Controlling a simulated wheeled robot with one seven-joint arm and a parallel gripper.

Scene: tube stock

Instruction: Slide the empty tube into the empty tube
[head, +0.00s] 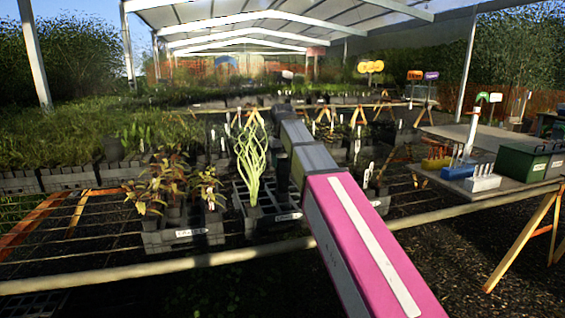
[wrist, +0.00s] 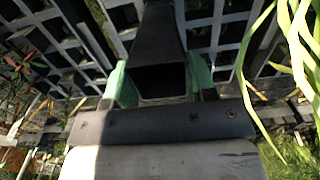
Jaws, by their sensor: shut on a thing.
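My gripper (wrist: 162,84) has green fingers on both sides of a dark, square, tapering tube (wrist: 158,42) in the wrist view. It is shut on this tube, whose open, empty-looking mouth faces the camera. The tube is held over a grey lattice crate (wrist: 218,22). Another dark square-edged form (wrist: 118,18) shows just left of the held tube; I cannot tell whether it is the other empty tube or part of the crate.
A pale green curly plant (head: 250,160) stands close left of my arm and hangs at the right in the wrist view (wrist: 297,50). Reddish potted plants (head: 165,190) stand further left. A side table (head: 478,187) at right holds racks and a green box (head: 524,160).

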